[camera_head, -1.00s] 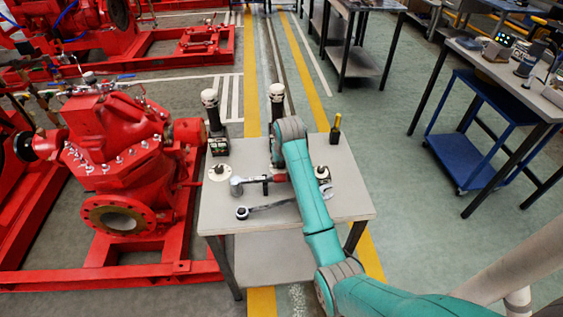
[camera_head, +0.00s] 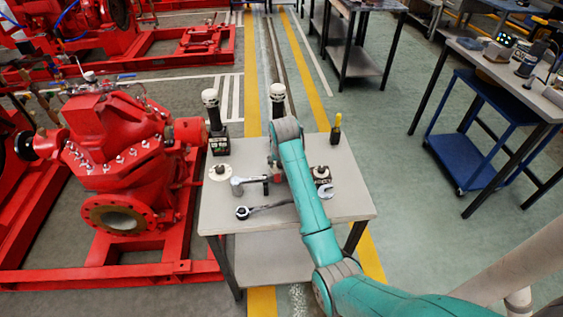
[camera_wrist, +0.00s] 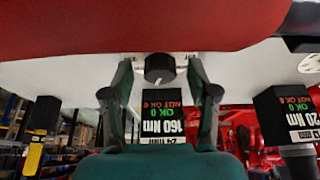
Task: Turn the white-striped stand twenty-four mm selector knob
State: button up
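In the wrist view the selector knob (camera_wrist: 159,66) is a dark round knob with a pale mark. Its stand carries a black display box (camera_wrist: 163,112) with 160 Nm and a white 24 mm label, all upside down in this view. My gripper (camera_wrist: 160,72) is open, one finger on each side of the knob with gaps showing, so I see no grip on it. In the head view the centre stand's white-topped post (camera_head: 277,92) rises behind my arm, on the grey table (camera_head: 345,200). My arm hides the knob and gripper there.
Another white-topped stand (camera_head: 211,110) is left on the table. A silver-headed wrench (camera_head: 248,183), a ratchet spanner (camera_head: 262,208), a small black box (camera_head: 321,174) and a yellow-handled tool (camera_head: 336,130) surround my arm. A large red surface (camera_wrist: 140,25) fills the wrist view's top. Red pumps (camera_head: 115,150) stand left.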

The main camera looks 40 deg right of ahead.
jog(key=v, duration=1.2)
jog(key=shift+f, duration=0.1)
dwell(0.4)
